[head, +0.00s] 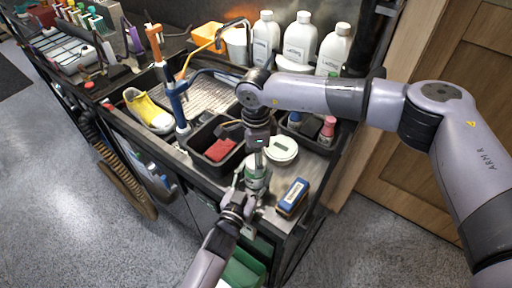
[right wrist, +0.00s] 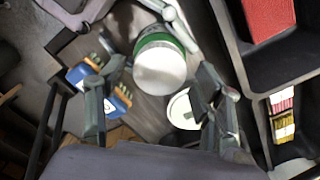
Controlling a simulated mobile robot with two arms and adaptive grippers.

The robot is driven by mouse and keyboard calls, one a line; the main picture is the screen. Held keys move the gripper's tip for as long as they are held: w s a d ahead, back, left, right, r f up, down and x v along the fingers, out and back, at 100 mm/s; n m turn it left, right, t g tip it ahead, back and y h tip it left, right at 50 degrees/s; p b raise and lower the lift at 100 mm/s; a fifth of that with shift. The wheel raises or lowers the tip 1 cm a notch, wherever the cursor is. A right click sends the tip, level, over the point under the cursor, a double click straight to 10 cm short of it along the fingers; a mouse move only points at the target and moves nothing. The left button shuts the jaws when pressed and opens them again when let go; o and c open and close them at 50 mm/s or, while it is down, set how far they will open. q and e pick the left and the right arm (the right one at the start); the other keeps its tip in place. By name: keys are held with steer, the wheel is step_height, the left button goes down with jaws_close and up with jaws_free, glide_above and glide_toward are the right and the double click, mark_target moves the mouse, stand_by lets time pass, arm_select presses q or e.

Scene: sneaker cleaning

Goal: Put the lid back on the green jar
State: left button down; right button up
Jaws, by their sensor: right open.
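The green jar (head: 257,179) stands near the front of the bench, beneath my right gripper (head: 257,150). In the right wrist view the jar (right wrist: 157,42) shows a green band and a smooth white round top (right wrist: 160,71), which looks like the lid; I cannot tell if it is fully seated. My right gripper (right wrist: 160,100) is open and empty, its fingers spread on the near side of the jar. My left gripper (head: 246,190) reaches in from the front with its fingers around the jar's side. It also shows in the right wrist view (right wrist: 174,18).
A flat white round container (head: 281,150) stands right behind the jar; it also shows in the right wrist view (right wrist: 182,109). A blue-and-wood brush (head: 293,196) lies at the right. A black tray (head: 197,160) with a red cloth is left. White bottles (head: 300,40) stand behind.

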steer(key=shift+f, duration=0.35)
steer(key=shift+c, duration=0.3)
steer(key=c, duration=1.2)
steer(key=shift+o, duration=0.2)
steer(key=shift+m, duration=0.8)
steer(key=o, duration=1.4)
step_height(320, 180, up, 12)
steer(key=shift+r, duration=0.1)
